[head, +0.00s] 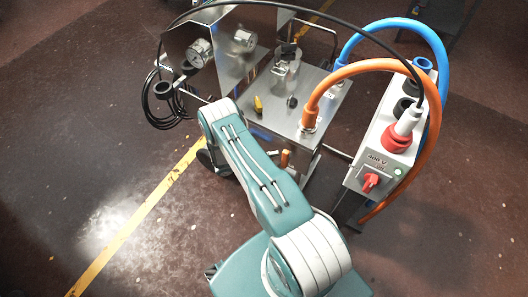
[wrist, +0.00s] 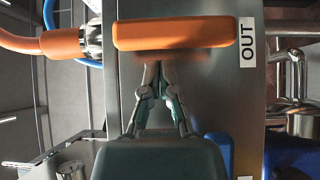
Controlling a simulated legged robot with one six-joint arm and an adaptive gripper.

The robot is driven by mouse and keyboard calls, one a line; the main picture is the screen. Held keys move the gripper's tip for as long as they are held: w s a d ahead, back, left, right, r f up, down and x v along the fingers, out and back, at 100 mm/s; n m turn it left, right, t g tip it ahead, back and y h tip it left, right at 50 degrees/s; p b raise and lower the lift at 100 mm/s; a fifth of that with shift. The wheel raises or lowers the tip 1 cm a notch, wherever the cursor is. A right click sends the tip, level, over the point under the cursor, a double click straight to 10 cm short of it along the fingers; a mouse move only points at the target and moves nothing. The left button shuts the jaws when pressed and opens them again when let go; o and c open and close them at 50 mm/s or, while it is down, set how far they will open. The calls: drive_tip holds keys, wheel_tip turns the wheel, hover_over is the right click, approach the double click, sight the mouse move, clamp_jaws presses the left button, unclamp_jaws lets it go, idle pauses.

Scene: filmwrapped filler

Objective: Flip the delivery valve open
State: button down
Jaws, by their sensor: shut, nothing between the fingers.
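The delivery valve's orange lever (wrist: 157,35) lies level across the upper middle of the wrist view, in front of a grey metal panel. A white OUT label (wrist: 248,40) is on the panel to its right. My gripper (wrist: 157,68) points up at the lever with its fingers together and nothing between them. Its tips are just below the lever's lower edge; I cannot tell if they touch it. In the head view a small orange piece (head: 285,157), probably this lever, shows at the machine's front beside my arm. My gripper is hidden there.
An orange hose (wrist: 28,43) with a metal coupling is left of the lever; it arches over the steel machine top (head: 275,112) in the head view. A white 400 V socket box (head: 370,160) and blue hose (head: 438,75) are at right. Open floor is at left.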

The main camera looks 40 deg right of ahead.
drive_tip(key=shift+s+d, duration=0.1)
drive_tip(key=shift+s, duration=0.2)
